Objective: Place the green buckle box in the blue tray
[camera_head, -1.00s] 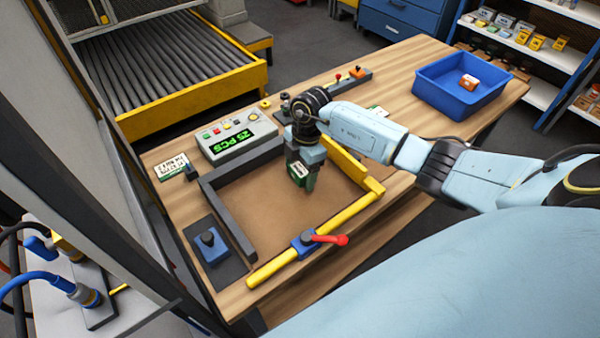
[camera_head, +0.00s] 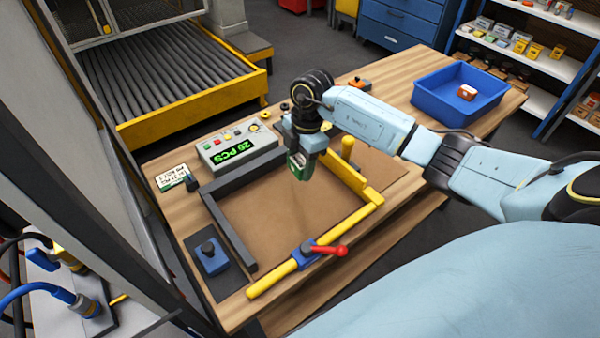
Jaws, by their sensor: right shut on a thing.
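The green buckle box (camera_head: 297,171) has a white label and is held in my right gripper (camera_head: 302,168). The gripper is shut on it, above the far part of the framed brown work area (camera_head: 285,215). The jaws hide part of the box. The blue tray (camera_head: 425,98) stands at the far right of the table, well apart from the gripper. A small orange and white box (camera_head: 467,92) lies in the tray. My left gripper is not in view.
Dark and yellow rails with a red-handled clamp (camera_head: 325,249) frame the work area. A grey counter box (camera_head: 232,145) with a green display stands left of the gripper. Bare wooden tabletop (camera_head: 392,71) shows behind my arm, left of the tray.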

